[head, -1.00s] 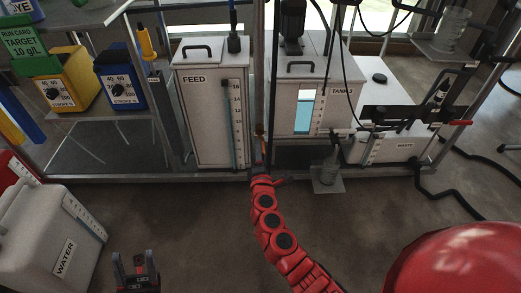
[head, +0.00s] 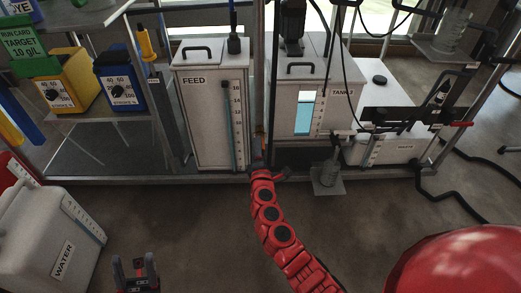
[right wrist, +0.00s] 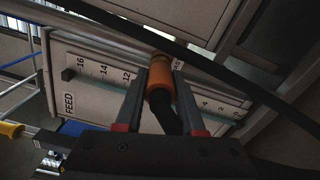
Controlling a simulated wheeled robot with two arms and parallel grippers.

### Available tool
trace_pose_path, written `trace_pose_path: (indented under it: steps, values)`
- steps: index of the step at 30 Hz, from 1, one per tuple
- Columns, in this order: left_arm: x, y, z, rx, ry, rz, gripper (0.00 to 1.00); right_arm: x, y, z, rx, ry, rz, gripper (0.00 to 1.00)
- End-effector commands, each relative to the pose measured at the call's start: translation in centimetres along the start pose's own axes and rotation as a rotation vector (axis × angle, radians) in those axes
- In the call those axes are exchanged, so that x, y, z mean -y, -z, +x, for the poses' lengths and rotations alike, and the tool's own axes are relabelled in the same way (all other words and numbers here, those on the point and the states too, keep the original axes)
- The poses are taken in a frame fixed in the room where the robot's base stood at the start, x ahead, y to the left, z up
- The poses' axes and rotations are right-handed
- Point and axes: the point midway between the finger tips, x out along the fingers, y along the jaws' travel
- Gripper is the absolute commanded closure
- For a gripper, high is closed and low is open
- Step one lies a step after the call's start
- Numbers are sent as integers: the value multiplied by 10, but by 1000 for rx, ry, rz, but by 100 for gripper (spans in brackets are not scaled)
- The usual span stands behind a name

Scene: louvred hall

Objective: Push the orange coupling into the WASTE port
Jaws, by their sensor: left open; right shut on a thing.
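The orange coupling (right wrist: 160,78) sits between the two fingers of my right gripper (right wrist: 160,85), which is shut on it, with a black hose running back from it. A metal end shows at its far tip; I cannot tell whether it touches a port. In the head view my right gripper (head: 258,150) is small and dark, by the upright post between the FEED and TANK containers. The white WASTE container (head: 385,150) stands well to its right; its port cannot be made out. My left gripper (head: 138,268) is open and empty at the bottom left.
The FEED container (head: 205,120) stands just left of my right gripper, also close in the right wrist view (right wrist: 85,75). The TANK container (head: 290,125) is to its right. A WATER canister (head: 40,235) is at the left. A black hose (head: 450,190) lies at right. Middle floor is clear.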

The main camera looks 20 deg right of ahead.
Motion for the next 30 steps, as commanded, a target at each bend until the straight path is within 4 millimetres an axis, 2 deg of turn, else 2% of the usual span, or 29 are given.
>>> trace_pose_path:
  steps: [4, 13, 14, 19, 30]
  values:
    - [-1, 0, -2, 0, 0, 0, 49, -1, 0, 5, 0, -2, 1, 100]
    - [0, 0, -1, 0, 0, 0, 49, 0, 0, 4, 0, 0, 0, 100]
    - [0, 0, -1, 0, 0, 0, 49, 0, 0, 4, 0, 0, 0, 57]
    - [0, 0, -1, 0, 0, 0, 49, 0, 0, 4, 0, 0, 0, 27]
    - [0, 0, 0, 0, 0, 0, 49, 0, 0, 1, 0, 1, -1, 27]
